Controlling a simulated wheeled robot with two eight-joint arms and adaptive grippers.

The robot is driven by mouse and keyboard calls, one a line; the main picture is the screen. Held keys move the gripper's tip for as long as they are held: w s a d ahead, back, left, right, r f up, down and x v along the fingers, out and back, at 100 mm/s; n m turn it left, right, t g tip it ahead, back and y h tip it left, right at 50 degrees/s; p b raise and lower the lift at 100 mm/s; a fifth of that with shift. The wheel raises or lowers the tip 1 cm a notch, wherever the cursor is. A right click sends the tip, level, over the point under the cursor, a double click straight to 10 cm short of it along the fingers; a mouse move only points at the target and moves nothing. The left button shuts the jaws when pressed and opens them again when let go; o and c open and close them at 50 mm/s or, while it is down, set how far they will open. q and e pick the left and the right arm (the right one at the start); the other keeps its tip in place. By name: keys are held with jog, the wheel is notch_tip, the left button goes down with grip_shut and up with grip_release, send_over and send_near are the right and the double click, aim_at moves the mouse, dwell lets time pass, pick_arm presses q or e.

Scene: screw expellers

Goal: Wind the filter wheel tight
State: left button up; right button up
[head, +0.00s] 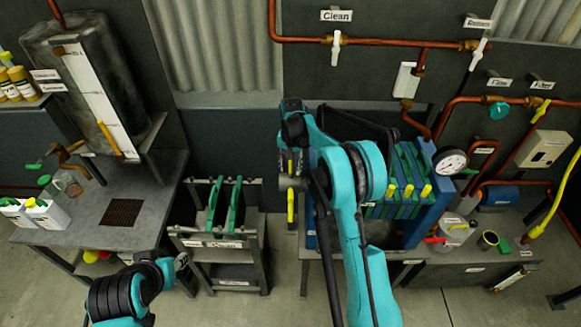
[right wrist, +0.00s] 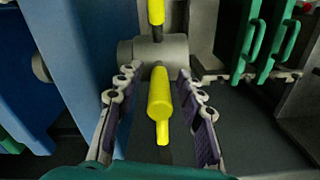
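The filter wheel shows in the right wrist view as a grey hub (right wrist: 172,50) with yellow handles (right wrist: 160,95) above and below it. In the head view the grey hub (head: 290,182) and a yellow handle (head: 290,206) sit at the left end of the blue filter press (head: 425,222). My right gripper (right wrist: 157,78) is open, with one finger on each side of the lower yellow handle. Gaps show on both sides, so it is not clamped. My left gripper (head: 181,262) is low at the left, away from the wheel; its fingers are too small to read.
A rack (head: 250,240) with green plates stands left of the wheel. A metal bench (head: 150,210) with white containers is further left. Copper pipes (head: 380,42) and a gauge (head: 450,162) are behind and right of the press. Bare floor shows at the front.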

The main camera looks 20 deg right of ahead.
aim_at(290, 193)
jog(key=shift+f, duration=0.15)
grip_shut()
jog(key=t+b, duration=0.1)
jog(key=s+b, duration=0.1)
jog(key=s+t, duration=0.1)
jog(key=shift+s+a+f+t+h+b, duration=0.25)
jog(key=shift+a+f+t+h+b, duration=0.05)
jog(key=shift+a+f+h+b, duration=0.1)
jog(key=s+f+t+b, duration=0.1)
jog(key=t+b, duration=0.1)
jog(key=b, duration=0.1)
jog(key=s+a+f+t+h+b, duration=0.1)
jog(key=s+f+t+b, duration=0.1)
jog(key=t+b, duration=0.1)
jog(key=s+f+t+h+b, duration=0.1)
jog(key=s+t+b, duration=0.1)
jog(key=b, duration=0.3)
jog(key=shift+s+a+f, duration=0.15)
jog(key=shift+a+f, duration=0.05)
jog(key=shift+a, duration=0.1)
jog(key=shift+s+f+t+b, duration=0.2)
jog(key=shift+t+b, duration=0.5)
jog(key=shift+b, duration=0.1)
grip_release()
